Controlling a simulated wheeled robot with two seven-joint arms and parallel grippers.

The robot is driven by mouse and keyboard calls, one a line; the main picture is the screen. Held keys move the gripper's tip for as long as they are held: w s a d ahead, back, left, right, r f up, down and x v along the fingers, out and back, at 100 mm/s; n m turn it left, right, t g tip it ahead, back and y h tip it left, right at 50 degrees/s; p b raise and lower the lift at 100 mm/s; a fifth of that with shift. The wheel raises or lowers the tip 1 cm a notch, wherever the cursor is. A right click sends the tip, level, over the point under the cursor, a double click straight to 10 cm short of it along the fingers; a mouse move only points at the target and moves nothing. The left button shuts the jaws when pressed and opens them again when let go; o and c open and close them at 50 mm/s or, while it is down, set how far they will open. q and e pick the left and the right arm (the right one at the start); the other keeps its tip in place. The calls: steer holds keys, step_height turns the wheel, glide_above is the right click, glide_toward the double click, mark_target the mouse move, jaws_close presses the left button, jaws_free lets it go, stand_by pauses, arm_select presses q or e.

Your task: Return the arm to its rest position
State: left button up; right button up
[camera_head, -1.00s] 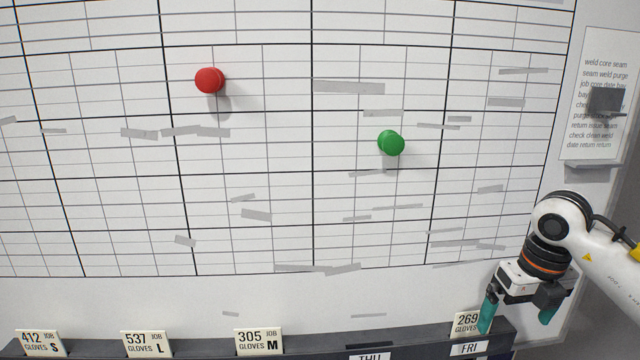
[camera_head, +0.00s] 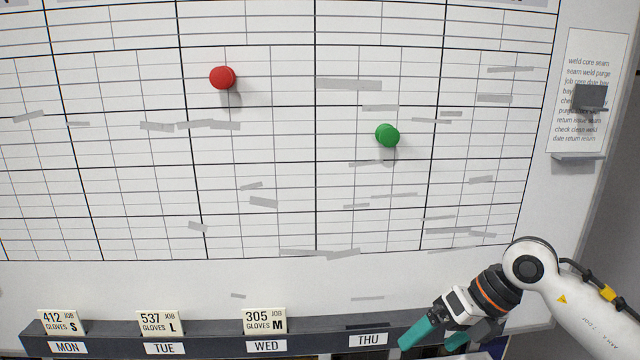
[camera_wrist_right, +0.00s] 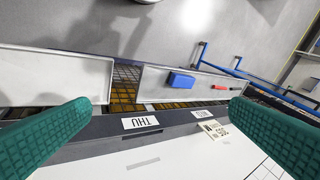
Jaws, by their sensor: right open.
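My right gripper (camera_head: 430,338) is open and empty, low in the head view at the lower right. Its teal fingers point down and left, near the THU label (camera_head: 368,340). In the right wrist view both fingers (camera_wrist_right: 163,108) are wide apart with nothing between them, over the dark rack edge. My right arm (camera_head: 575,290) comes in from the right edge, in front of the board's lower right corner. The FRI end of the rack is hidden or out of frame. My left gripper is not in view.
A gridded whiteboard (camera_head: 290,220) carries a red magnet (camera_head: 222,77) and a green magnet (camera_head: 387,135). Glove cards 412 S (camera_head: 61,322), 537 L (camera_head: 159,323) and 305 M (camera_head: 265,320) stand in the dark rack (camera_head: 205,335). A tray (camera_wrist_right: 150,85) holds a blue block (camera_wrist_right: 181,80).

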steer(key=s+a+r+m+t+y, duration=0.2)
steer(key=a+r+m+t+y, duration=0.15)
steer(key=a+y, duration=0.35)
steer(key=s+a+r+m+t+y, duration=0.2)
steer(key=a+r+m+y, duration=0.1)
steer(key=a+r+y, duration=0.3)
steer(key=w+d+f+m+t+h, duration=0.2)
steer(key=d+f+m+t+h, duration=0.15)
steer(key=m+t+h, duration=0.5)
steer(key=w+d+f+m+t+h, duration=0.2)
steer(key=d+m+t+h, duration=0.25)
steer(key=m, duration=0.75)
steer(key=s+d+f+m+g+h, duration=0.35)
steer(key=d+f+m+h, duration=0.3)
steer(key=f, duration=0.35)
steer(key=s+f+m+g, duration=0.4)
steer(key=s+f+g, duration=0.9)
steer(key=s+f, duration=0.65)
steer(key=s+f+g, duration=0.1)
steer(key=s+f, duration=0.1)
steer(key=f, duration=1.1)
steer(key=s+f+g, duration=0.1)
steer(key=s+f, duration=0.1)
steer(key=f, duration=1.1)
steer(key=s+d+f, duration=0.3)
steer(key=s+f, duration=1.1)
steer(key=s, duration=0.1)
steer(key=shift+s+f+g, duration=0.25)
steer(key=shift+s+g, duration=0.1)
steer(key=shift+g, duration=0.05)
